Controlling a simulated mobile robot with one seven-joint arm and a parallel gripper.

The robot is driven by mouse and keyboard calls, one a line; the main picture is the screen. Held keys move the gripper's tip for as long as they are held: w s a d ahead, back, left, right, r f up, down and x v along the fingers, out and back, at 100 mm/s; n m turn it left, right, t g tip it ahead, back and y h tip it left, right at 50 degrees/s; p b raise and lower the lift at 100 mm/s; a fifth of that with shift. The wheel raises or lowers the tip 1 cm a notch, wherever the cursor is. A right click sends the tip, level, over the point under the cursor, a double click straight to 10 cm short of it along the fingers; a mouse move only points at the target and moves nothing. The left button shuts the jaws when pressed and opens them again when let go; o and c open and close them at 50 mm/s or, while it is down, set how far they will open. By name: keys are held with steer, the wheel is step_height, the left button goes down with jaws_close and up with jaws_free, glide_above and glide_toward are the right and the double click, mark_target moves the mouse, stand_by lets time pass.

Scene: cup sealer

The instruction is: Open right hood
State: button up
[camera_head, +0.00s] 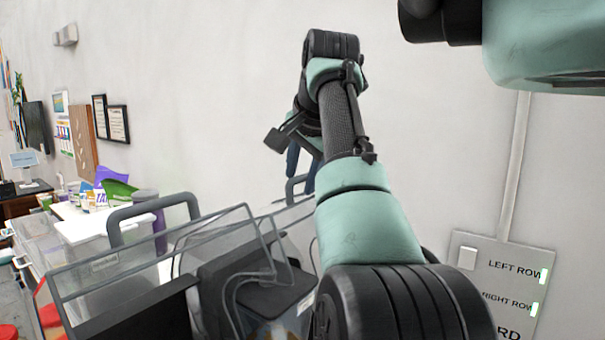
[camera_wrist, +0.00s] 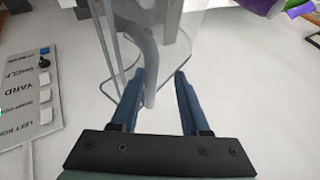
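The machine has two clear hoods with grey bar handles. The right hood's handle (camera_head: 296,188) shows in the head view just left of my arm, partly hidden by it. In the wrist view the grey handle (camera_wrist: 150,88) lies between my blue fingers, closer to the left finger, with the clear hood (camera_wrist: 188,45) beyond it. My gripper (camera_wrist: 160,74) is open, its fingers on either side of the bar; I see no firm hold. In the head view my gripper (camera_head: 300,165) points down at the handle, its fingers partly hidden.
The left hood's handle (camera_head: 152,212) stands to the left, above its clear hood (camera_head: 110,275). A labelled switch panel (camera_head: 500,285) is on the wall at right. A white wall stands close behind my arm. A white counter (camera_head: 85,222) with goods is at far left.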

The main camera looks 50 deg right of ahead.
steer(key=shift+f, duration=0.15)
steer(key=v, duration=1.3)
